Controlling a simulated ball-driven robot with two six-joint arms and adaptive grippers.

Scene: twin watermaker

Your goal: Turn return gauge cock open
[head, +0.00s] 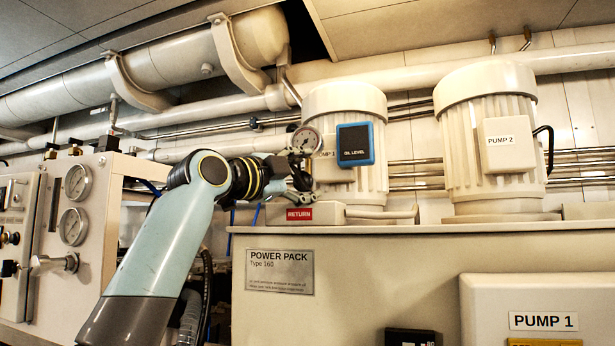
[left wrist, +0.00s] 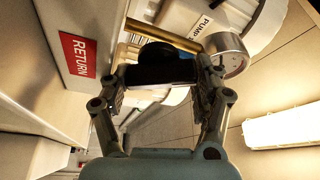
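The return gauge (head: 306,140) is a round white dial left of the pump 1 motor, above the red RETURN label (head: 299,214). In the left wrist view the gauge (left wrist: 232,58) is at the upper right, beside a brass pipe (left wrist: 195,42), with the RETURN label (left wrist: 79,58) at the left. My left gripper (head: 301,170) is just below the gauge. Its fingers (left wrist: 163,84) are apart, with a dark block (left wrist: 160,66) between them in the picture. This looks like the cock's handle, but I cannot tell whether the fingers touch it. My right gripper is not visible.
A black box with a blue rim marked OIL LEVEL (head: 355,145) is close right of the gauge. The pump 2 motor (head: 490,140) stands farther right on the power pack cabinet (head: 370,270). A panel with two gauges (head: 73,205) is at the left.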

